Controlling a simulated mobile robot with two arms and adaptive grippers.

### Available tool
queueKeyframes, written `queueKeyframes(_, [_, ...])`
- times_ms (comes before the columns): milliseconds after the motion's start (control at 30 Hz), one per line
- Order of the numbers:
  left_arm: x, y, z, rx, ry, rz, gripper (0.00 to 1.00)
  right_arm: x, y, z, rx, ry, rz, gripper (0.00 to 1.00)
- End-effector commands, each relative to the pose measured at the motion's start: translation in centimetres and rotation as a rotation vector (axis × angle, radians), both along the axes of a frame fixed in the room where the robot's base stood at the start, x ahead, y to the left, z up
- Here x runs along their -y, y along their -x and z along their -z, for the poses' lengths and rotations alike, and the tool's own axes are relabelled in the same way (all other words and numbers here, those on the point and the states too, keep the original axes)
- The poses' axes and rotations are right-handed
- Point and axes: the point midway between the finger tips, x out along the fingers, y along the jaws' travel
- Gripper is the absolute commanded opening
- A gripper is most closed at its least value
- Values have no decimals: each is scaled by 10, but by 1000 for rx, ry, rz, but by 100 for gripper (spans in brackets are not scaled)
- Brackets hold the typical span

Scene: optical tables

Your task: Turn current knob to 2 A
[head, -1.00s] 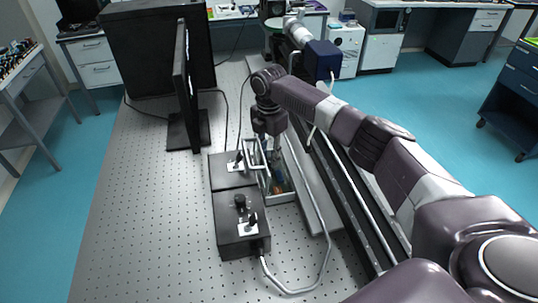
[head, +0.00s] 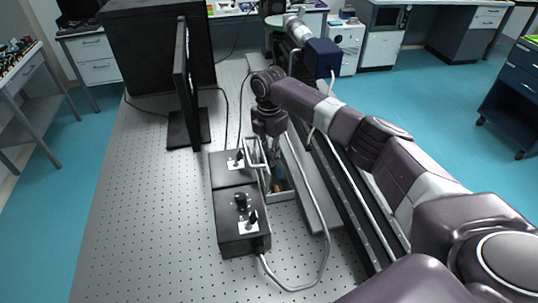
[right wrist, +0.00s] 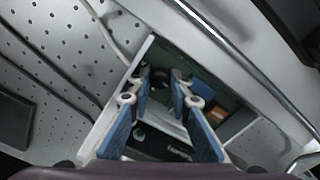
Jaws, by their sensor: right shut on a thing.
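A pale-framed instrument box (head: 282,196) with a dark green panel stands on the perforated table, under my right gripper (head: 265,160). In the right wrist view its panel (right wrist: 228,128) carries a small orange patch and pale lettering too blurred to read. A dark round knob (right wrist: 158,77) lies between the blue-padded fingertips of my right gripper (right wrist: 163,84), which is shut on it. Another small dark round part (right wrist: 138,131) shows lower on the panel. No knob scale or amp reading can be made out. My left gripper is not in view.
Two black control boxes (head: 232,245) with small knobs stand just left of the instrument. A pale cable loops in front. A dark upright screen (head: 181,90) stands behind left, and a long dark rail (head: 345,195) runs along the right. The table's left part is clear.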

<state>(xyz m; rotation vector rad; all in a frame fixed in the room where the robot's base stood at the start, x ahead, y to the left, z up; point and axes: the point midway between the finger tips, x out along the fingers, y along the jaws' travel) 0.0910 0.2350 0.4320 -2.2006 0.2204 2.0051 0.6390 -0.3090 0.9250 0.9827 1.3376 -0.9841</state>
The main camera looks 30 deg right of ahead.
Motion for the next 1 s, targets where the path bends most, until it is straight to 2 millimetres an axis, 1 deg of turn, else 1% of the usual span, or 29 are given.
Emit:
queueKeyframes(267, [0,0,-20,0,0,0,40,-1,0,-4,-2,-3,161,0])
queueKeyframes(600, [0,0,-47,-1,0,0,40,-1,-1,-4,-2,-2,476,0])
queueKeyframes(1000, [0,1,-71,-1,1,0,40,-1,-1,-3,0,-2,844,0])
